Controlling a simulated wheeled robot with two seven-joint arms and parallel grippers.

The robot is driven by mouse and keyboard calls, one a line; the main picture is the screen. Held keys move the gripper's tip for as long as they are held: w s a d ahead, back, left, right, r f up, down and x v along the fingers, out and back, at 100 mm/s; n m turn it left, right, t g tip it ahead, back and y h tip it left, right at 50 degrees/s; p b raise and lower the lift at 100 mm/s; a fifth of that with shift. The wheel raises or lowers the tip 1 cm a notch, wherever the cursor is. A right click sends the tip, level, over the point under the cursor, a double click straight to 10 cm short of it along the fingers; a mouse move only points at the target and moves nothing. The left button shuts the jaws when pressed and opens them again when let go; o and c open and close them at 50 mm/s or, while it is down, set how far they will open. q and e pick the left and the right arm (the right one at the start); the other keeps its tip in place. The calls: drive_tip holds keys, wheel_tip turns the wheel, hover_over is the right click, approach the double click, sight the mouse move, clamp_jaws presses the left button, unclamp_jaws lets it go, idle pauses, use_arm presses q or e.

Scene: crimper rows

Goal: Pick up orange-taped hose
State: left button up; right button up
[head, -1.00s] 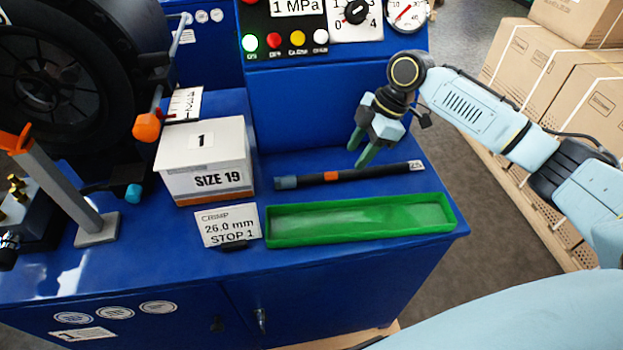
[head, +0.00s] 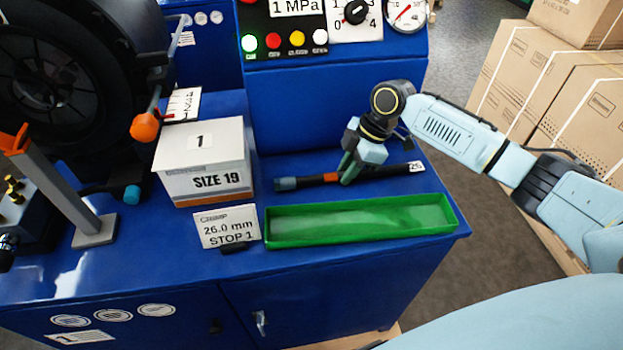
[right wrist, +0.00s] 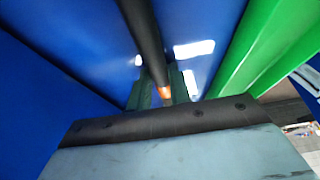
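The black hose (head: 392,173) with an orange tape band (head: 331,177) lies on the blue bench behind the green tray. It has a grey-blue left end and a white tag at its right end. My right gripper (head: 346,172) is down at the hose, just right of the band, fingers pointing down. In the right wrist view the hose (right wrist: 143,35) runs between the dark green fingers (right wrist: 163,96), with the orange band (right wrist: 163,92) showing there. Whether the fingers press on it cannot be told. My left gripper is not in view.
The green tray (head: 360,239) lies close in front of the hose. A white SIZE 19 box (head: 203,160) and a CRIMP card (head: 228,226) stand to the left. The blue control panel (head: 340,105) rises behind. Cardboard boxes (head: 545,80) are stacked at right.

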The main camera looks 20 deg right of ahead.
clamp_jaws()
drive_tip(key=shift+r, duration=0.2)
